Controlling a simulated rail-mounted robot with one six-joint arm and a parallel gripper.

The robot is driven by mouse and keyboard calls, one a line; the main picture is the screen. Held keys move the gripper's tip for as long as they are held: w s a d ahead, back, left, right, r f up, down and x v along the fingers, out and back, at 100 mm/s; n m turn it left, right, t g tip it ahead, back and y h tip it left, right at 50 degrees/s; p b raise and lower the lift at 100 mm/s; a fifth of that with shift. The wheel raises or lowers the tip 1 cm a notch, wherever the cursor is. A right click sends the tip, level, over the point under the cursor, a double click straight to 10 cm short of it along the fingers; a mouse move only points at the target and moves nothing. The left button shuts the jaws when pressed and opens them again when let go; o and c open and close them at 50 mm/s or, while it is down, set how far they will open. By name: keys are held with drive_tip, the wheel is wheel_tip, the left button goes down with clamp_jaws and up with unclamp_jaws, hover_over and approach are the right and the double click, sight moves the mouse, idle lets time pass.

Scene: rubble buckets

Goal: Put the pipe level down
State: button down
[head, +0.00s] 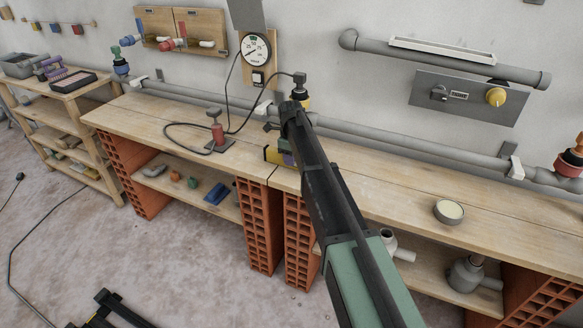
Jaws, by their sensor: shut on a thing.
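My arm reaches from the bottom right to the back of the workbench, with its dark wrist in front of the wall pipe. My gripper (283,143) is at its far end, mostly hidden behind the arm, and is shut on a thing. A small yellow and dark block (274,155), which looks like the pipe level, shows just left of the arm at the gripper, low over or on the bench top. Its right part is hidden by the arm. I cannot tell whether it touches the bench (400,190).
A red hand pump (217,135) with a black hose stands left of the gripper. A grey pipe (400,144) runs along the wall behind. A round tin (449,212) sits on the bench at the right. Bench top between arm and tin is clear.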

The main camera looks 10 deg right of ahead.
drive_tip(key=shift+p, duration=0.3)
drive_tip(key=shift+f, duration=0.25)
drive_tip(key=c, duration=0.8)
unclamp_jaws()
drive_tip(key=shift+r, duration=0.1)
drive_tip(key=shift+c, duration=0.2)
wheel_tip(320, 180, up, 13)
drive_tip(key=p, duration=1.2)
drive_tip(key=s+n, duration=2.5)
drive_tip(key=s, duration=1)
drive_tip(key=shift+s+d+f, duration=0.3)
drive_tip(key=shift+f, duration=0.05)
wheel_tip(320, 180, up, 5)
drive_tip(key=p, duration=0.5)
